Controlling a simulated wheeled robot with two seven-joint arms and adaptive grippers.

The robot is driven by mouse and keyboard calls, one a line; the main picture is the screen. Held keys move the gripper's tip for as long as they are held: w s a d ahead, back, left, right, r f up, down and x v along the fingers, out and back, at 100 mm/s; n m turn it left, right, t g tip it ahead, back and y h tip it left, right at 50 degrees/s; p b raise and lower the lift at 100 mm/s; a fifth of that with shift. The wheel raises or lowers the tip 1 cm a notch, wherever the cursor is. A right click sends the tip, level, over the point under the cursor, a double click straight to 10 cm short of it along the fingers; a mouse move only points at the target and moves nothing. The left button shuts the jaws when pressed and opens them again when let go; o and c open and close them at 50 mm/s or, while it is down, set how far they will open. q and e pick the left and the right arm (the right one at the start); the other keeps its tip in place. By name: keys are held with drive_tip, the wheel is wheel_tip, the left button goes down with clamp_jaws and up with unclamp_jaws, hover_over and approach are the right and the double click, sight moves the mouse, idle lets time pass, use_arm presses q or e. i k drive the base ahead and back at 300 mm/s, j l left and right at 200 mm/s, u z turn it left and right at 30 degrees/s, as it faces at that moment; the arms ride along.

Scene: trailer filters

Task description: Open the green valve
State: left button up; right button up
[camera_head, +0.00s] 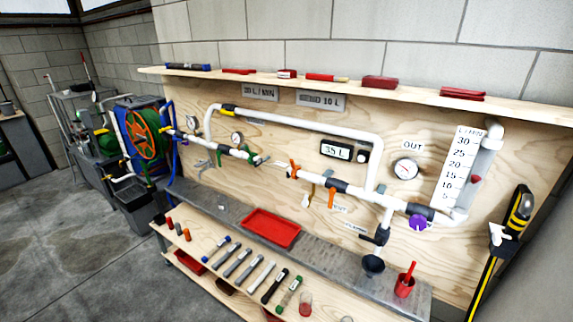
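A second small greenish handle (219,158) hangs below the same pipe further left. Both are too small to tell their exact angle against the pipe. Orange handles (331,197) and a purple round knob (419,222) sit further right along the piping. Neither of my grippers shows in this view.
A metal shelf with a red tray (270,228) runs below the pipes. Tools, including a green-banded cylinder (289,294), lie on the lower wooden board. A hose reel (142,140) stands at left. A yellow-black tool (519,210) is at right. Left floor is clear.

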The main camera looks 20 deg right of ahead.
sight(218, 153)
drive_tip(key=i+j, duration=0.15)
drive_tip(key=i, duration=0.3)
drive_tip(key=i+j, duration=0.15)
drive_tip(key=i, duration=0.3)
drive_tip(key=i+j, duration=0.15)
drive_tip(key=i, duration=0.3)
drive_tip(key=z, duration=0.05)
